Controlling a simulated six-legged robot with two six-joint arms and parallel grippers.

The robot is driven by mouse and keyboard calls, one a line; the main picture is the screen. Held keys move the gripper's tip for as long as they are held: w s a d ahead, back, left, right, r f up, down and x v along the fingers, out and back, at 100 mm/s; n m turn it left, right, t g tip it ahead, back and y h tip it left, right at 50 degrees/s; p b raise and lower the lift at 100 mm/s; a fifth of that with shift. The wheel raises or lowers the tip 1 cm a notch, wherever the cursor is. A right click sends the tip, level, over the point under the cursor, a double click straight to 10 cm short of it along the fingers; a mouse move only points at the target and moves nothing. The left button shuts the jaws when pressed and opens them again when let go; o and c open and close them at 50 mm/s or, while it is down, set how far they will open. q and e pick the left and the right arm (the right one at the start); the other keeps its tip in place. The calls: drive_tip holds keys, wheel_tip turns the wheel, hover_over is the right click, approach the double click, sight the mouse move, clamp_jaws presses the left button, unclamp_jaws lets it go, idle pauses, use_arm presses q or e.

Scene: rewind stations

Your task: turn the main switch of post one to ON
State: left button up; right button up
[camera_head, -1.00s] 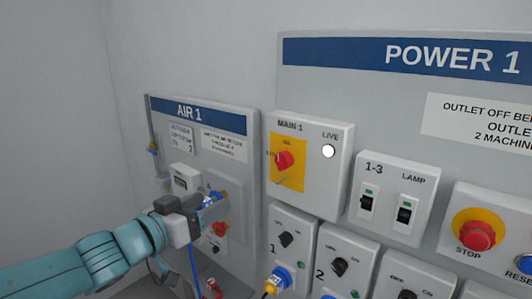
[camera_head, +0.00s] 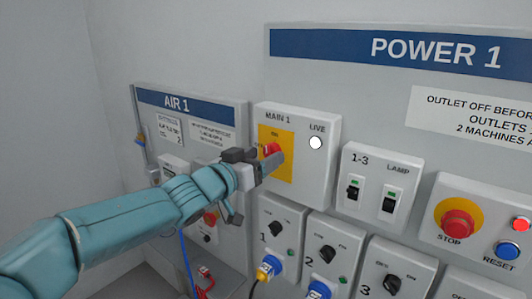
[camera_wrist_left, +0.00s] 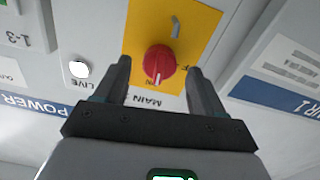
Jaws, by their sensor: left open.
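The main switch is a red rotary knob (camera_head: 271,149) on a yellow plate (camera_head: 284,168) in the box marked MAIN 1, on the POWER 1 panel. My left gripper (camera_head: 270,160) is in front of it and partly hides it in the head view. In the left wrist view the red knob (camera_wrist_left: 159,63) shows whole, upside down, just ahead of and between the two fingers (camera_wrist_left: 158,75). The fingers are open, one on each side, with a gap to the knob. The white LIVE lamp (camera_head: 315,143) is right of the plate. My right gripper is not in view.
Right of the box are the 1-3 and LAMP switches (camera_head: 371,195), then the red STOP button (camera_head: 457,224) and blue RESET button (camera_head: 508,249). Below are outlet boxes with small black knobs (camera_head: 276,229). The AIR 1 panel (camera_head: 188,103) is on the left.

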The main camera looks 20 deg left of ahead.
use_arm(q)
drive_tip(key=shift+x, duration=1)
drive_tip(key=shift+c, duration=0.3)
drive_tip(key=c, duration=1)
drive_tip(key=shift+m, duration=0.8)
drive_tip(key=o, duration=1.1)
drive_tip(key=shift+s+r, duration=0.1)
drive_tip(key=shift+c, duration=0.2)
drive_tip(key=shift+s, duration=0.1)
drive_tip(key=v, duration=1.6)
drive_tip(key=shift+b, duration=0.4)
